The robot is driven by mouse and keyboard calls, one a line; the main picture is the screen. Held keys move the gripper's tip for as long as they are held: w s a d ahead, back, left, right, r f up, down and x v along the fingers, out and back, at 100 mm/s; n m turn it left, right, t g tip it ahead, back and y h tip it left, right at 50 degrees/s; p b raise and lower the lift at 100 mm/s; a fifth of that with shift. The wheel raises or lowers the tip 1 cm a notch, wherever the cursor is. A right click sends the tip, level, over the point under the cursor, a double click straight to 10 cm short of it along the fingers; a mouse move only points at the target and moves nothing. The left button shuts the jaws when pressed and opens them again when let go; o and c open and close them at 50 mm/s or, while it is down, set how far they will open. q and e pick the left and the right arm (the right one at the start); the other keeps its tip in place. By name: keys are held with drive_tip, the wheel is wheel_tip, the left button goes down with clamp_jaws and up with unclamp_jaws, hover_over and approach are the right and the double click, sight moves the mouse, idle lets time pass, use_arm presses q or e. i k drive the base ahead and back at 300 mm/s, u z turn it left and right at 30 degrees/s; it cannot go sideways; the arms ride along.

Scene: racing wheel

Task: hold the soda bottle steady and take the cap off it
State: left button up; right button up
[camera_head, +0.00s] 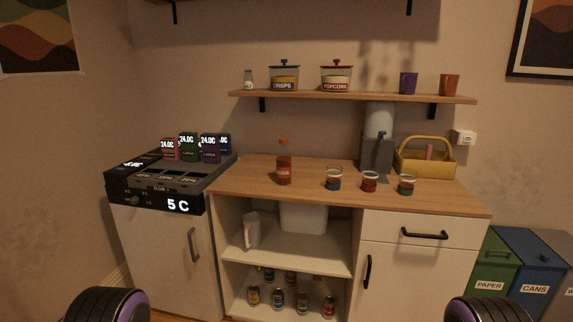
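The soda bottle (284,173) stands upright on the wooden counter (250,168), left of its middle. It is reddish brown with a narrow neck and a label that seems to read SODA. An orange-red cap (283,142) sits on top of its neck. Nothing touches the bottle. Neither of my grippers shows in the head view. Only dark rounded parts with purple rims, which look like my own arms, show at the bottom left and bottom right corners.
A black appliance (160,185) stands left. A shelf (350,96) hangs above. The counter around the bottle is clear.

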sight(284, 156)
drive_tip(key=i, duration=0.55)
drive_tip(key=u, duration=1.5)
drive_tip(key=i, duration=0.9)
drive_tip(key=z, duration=1)
